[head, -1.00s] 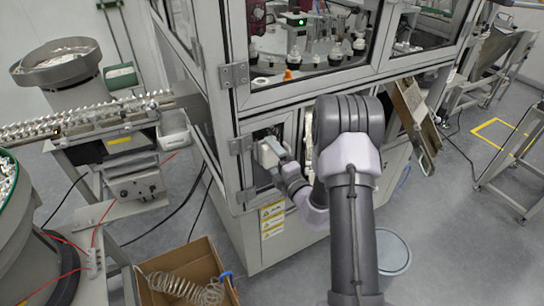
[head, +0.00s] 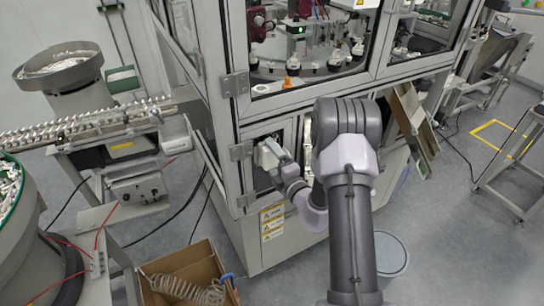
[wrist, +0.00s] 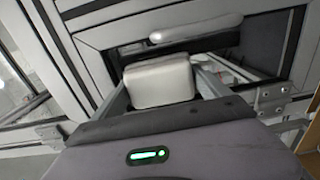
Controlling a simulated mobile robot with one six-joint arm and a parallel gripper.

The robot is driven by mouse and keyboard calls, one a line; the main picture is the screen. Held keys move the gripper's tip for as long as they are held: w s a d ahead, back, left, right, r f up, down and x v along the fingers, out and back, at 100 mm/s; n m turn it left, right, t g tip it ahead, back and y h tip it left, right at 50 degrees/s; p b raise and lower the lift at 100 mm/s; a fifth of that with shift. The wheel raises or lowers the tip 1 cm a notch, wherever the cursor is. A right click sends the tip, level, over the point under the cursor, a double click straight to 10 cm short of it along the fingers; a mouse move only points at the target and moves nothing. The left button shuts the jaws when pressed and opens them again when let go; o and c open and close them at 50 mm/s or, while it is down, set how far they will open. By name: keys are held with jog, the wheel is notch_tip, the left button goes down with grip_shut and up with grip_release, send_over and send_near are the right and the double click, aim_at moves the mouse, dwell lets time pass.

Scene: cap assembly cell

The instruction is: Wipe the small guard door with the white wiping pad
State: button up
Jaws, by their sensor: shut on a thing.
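The white wiping pad (wrist: 160,80) is held between the two fingers of my gripper (wrist: 163,88) in the wrist view. In the head view my gripper (head: 277,158) is at the small guard door (head: 262,177), low on the left of the machine's front, and the pad (head: 265,153) shows pale at its end. The door is framed in grey metal with a dark window, and it also shows behind the pad in the wrist view (wrist: 225,43). I cannot tell whether the pad touches the door. My arm hides what lies right of the door.
A larger guard window (head: 310,50) is above, with a hinge (head: 235,84) at its left. A cardboard box (head: 190,272) with coiled hose stands on the floor in front. A bowl feeder (head: 65,68) is at the left. A bin (head: 391,254) stands behind my arm.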

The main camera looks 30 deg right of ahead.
jog(key=shift+f+b, duration=1.55)
jog(key=shift+f, duration=0.9)
notch_tip(320, 180, down, 2)
jog(key=shift+f+b, duration=0.1)
jog(key=shift+b, duration=0.5)
jog(key=b, duration=0.2)
send_near(272, 168)
jog(key=w+f, duration=0.2)
jog(key=f, duration=0.1)
jog(key=shift+d+f, duration=0.15)
jog(key=shift+f, duration=0.05)
